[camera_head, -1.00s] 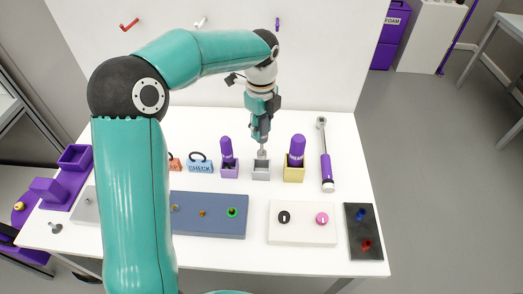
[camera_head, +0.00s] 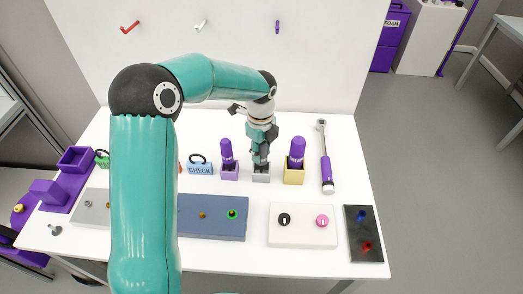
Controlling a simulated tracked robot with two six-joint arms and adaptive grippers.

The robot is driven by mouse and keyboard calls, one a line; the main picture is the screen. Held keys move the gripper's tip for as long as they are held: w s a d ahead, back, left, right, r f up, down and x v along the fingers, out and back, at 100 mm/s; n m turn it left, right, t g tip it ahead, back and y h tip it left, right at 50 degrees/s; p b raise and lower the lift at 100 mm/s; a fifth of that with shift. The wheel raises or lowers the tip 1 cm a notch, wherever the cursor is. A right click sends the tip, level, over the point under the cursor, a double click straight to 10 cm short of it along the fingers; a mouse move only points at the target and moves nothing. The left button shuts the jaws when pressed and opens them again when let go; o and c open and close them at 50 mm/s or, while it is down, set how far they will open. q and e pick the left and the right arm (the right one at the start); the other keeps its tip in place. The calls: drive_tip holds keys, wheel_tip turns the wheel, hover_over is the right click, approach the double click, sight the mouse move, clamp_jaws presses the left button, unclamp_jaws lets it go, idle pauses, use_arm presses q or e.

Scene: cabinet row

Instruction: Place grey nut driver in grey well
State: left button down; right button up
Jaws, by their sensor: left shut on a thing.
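My left gripper (camera_head: 261,158) is above the grey well (camera_head: 261,175), pointing down with its fingertips close to the well's opening. It is shut on the grey nut driver, which is mostly hidden by the fingers and the well. How deep the driver sits in the well cannot be told. The grey well stands between a purple well (camera_head: 230,174) and a yellow well (camera_head: 293,177). My right gripper is not in view.
Purple-handled drivers stand in the purple well (camera_head: 226,150) and the yellow well (camera_head: 297,149). A purple-handled wrench (camera_head: 326,170) lies to the right. A blue CHECK tag (camera_head: 200,168) is at left. Panels with knobs (camera_head: 302,237) lie in front.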

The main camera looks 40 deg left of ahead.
use_arm(q)
drive_tip(key=c, duration=0.8)
unclamp_jaws()
wheel_tip(320, 180, up, 12)
drive_tip(key=shift+r, duration=0.1)
